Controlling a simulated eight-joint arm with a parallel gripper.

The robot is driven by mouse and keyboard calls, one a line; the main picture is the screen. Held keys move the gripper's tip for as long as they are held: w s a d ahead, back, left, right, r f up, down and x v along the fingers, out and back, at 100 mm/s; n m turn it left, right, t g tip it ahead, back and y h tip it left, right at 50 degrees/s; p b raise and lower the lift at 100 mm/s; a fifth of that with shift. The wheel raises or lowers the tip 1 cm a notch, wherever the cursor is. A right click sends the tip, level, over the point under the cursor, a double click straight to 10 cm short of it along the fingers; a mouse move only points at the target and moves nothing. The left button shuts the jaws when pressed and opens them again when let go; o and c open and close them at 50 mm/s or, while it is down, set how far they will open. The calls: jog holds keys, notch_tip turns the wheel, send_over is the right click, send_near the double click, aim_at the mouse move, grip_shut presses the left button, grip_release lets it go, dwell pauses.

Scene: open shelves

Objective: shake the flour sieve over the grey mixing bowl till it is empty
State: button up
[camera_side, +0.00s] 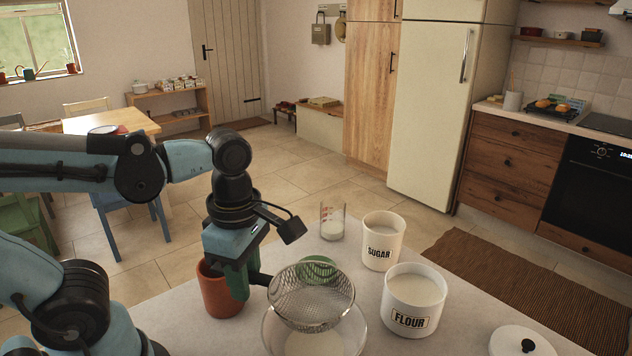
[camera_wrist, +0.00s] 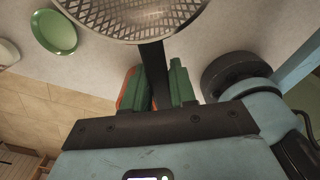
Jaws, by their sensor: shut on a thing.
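The flour sieve (camera_side: 312,292) is a round metal mesh basket with a dark handle. My gripper (camera_side: 240,287) is shut on its handle, left of the basket. The basket is over a mixing bowl (camera_side: 268,331), which looks like clear glass rather than grey. Pale flour (camera_side: 314,344) lies in the bowl. In the wrist view the sieve (camera_wrist: 133,18) is at the top, cut off by the frame, with its dark handle running down between the green fingers of my gripper (camera_wrist: 158,88). I cannot tell how much flour the sieve holds.
A terracotta pot (camera_side: 216,292) stands close behind my gripper. A green dish (camera_side: 319,267) is behind the sieve. A measuring cup (camera_side: 332,222), a sugar canister (camera_side: 382,242) and an open flour canister (camera_side: 414,305) stand further back and right. A white lid (camera_side: 521,343) lies at the right.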

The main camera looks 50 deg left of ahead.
jog(key=shift+r, duration=2.25)
